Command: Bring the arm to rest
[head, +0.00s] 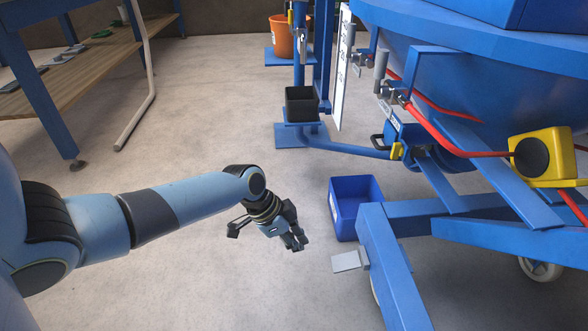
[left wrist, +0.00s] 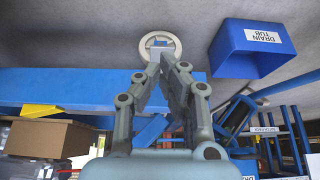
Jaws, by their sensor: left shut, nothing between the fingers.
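My left arm reaches in from the left in the head view. Its gripper (head: 296,240) hangs over open floor, left of the blue tub, and is shut and empty. In the left wrist view the gripper's fingers (left wrist: 166,65) come together at the tips with nothing between them. My right gripper is in neither view.
The blue tub (head: 345,218) stands on the floor beside the mixer's blue frame (head: 385,250); the wrist view shows its "DRAIN TUB" label (left wrist: 263,36). A black bin (head: 301,107) and orange bucket (head: 283,38) stand farther back. A workbench (head: 80,65) is at upper left.

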